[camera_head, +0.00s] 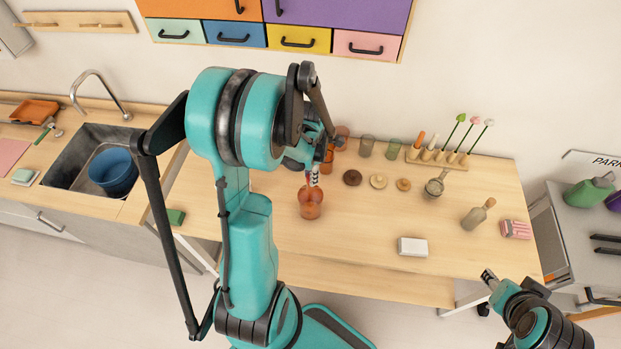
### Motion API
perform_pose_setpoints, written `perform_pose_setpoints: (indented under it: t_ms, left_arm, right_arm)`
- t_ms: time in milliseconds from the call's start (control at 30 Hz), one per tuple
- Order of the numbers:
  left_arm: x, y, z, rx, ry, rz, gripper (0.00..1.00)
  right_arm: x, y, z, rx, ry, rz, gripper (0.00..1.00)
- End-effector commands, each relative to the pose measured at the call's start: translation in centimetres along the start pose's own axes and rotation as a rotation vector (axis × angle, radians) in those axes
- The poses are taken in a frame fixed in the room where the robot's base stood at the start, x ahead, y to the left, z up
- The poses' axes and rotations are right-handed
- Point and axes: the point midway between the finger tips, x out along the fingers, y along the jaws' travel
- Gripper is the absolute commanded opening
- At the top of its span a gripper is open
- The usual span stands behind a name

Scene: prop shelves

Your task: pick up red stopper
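My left gripper (313,174) hangs over an orange-red glass vessel (311,206) on the wooden table. A small red and whitish striped part shows at the gripper's tips, just above the vessel's mouth. I cannot tell whether this is the red stopper or part of the fingers. No other clear red stopper shows. The fingers are small and partly hidden by my own arm, so their opening is unclear. My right gripper (489,276) is at the lower right, off the table's front edge, away from the vessel. Its opening is also unclear.
Round brown lids (378,181) lie right of the vessel. Behind stand glass cups (366,146) and a wooden rack (437,158). A grey bottle (476,216), small jug (435,186) and white block (412,247) stand farther right. A sink (72,165) holds a blue bucket (114,171).

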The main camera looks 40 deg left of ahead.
Motion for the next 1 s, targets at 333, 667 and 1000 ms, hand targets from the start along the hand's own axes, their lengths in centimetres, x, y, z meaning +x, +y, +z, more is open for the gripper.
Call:
perform_pose_setpoints:
  t_ms: [333, 667, 1000]
  left_arm:
    - [-0.2, 0.0, 0.0, 0.000, 0.000, 0.000, 0.13]
    - [-4.6, -0.3, 0.1, 0.002, 0.000, 0.000, 0.13]
    - [-8.9, -6.4, 5.0, 0.006, 0.000, 0.000, 0.13]
  right_arm:
    - [0.0, 0.0, 0.0, 0.000, 0.000, 0.000, 0.40]
    - [-0.4, 0.0, -0.3, 0.000, 0.000, 0.000, 0.40]
    - [-0.6, 0.0, -0.4, 0.000, 0.000, 0.000, 0.40]
